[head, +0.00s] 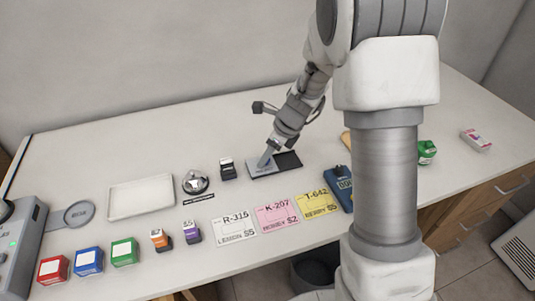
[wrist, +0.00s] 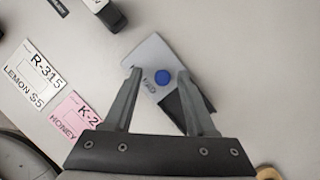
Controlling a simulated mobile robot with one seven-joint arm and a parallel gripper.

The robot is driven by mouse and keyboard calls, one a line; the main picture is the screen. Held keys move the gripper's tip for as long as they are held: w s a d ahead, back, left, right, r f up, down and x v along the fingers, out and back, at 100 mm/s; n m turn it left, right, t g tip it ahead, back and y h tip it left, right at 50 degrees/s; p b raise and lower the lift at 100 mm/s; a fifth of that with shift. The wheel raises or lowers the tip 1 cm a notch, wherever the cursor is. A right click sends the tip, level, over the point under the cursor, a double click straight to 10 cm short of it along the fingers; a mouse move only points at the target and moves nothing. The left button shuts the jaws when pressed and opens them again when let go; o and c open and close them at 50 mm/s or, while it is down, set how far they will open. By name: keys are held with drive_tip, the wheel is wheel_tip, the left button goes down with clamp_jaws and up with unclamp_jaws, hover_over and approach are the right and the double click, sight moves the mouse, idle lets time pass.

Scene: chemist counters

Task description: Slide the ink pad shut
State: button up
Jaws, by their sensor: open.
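The ink pad (head: 289,160) lies on the counter, with a grey sliding lid on its left part and a dark area showing on its right part. In the wrist view its grey lid (wrist: 152,50) carries a round blue spot, and the dark part (wrist: 172,107) shows between my fingers. My gripper (head: 264,160) is over the lid, pointing down. In the wrist view my gripper (wrist: 158,74) is open, with a fingertip on either side of the blue spot. I cannot tell whether the fingertips touch the lid.
Price cards (head: 276,217) lie in front, with a blue device (head: 339,187) at right. A white tray (head: 141,197) and several coloured boxes (head: 88,261) are further left. The counter behind is clear.

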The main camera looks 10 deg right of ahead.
drive_tip(key=p+v, duration=0.3)
drive_tip(key=v, duration=1.4)
drive_tip(key=shift+r, duration=0.2)
drive_tip(key=shift+r, duration=0.1)
drive_tip(key=s+r+n+t+h, duration=0.1)
drive_tip(key=s+r+n, duration=0.3)
drive_tip(key=s+n, duration=0.7)
drive_tip(key=s+r+n+t+h, duration=0.2)
drive_tip(key=s+r+n, duration=0.2)
drive_tip(key=s+n, duration=0.6)
drive_tip(key=n, duration=0.3)
drive_tip(key=shift+s+d+r+n+h, duration=0.2)
drive_tip(key=shift+s+d+n+h, duration=0.2)
